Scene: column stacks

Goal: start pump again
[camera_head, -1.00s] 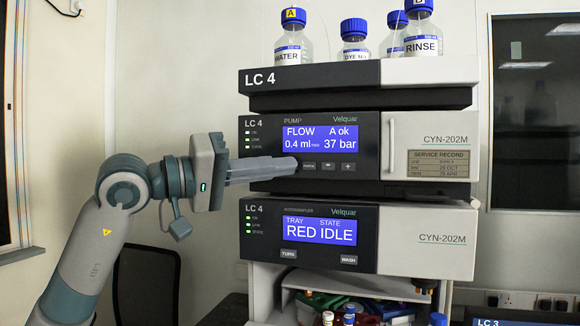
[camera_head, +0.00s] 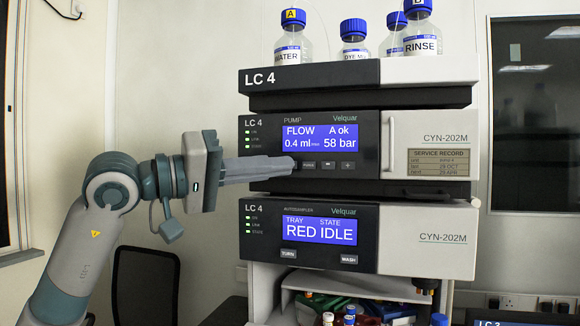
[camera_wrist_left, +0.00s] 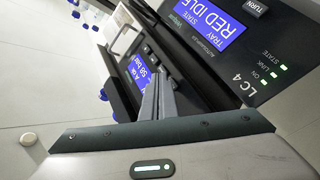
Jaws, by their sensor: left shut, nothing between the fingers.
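The pump (camera_head: 255,160) is the upper dark unit of the LC 4 stack. Its blue display (camera_head: 320,138) reads FLOW, A ok, 0.4 ml/min and 58 bar. Below the display are a PURGE button (camera_head: 309,165), a minus button (camera_head: 328,166) and a plus button (camera_head: 348,166). My left gripper (camera_head: 292,164) is shut and empty. Its fingertips are at the left end of this button row and hide what lies there; I cannot tell whether they touch the panel. The wrist view shows the shut fingers (camera_wrist_left: 158,95) close to the pump panel. My right gripper is not in view.
The autosampler (camera_head: 265,250) sits below; its display (camera_head: 320,230) reads TRAY RED, STATE IDLE. Bottles, including WATER (camera_head: 293,48) and RINSE (camera_head: 422,40), stand on top. Small vials (camera_head: 349,317) stand below the stack.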

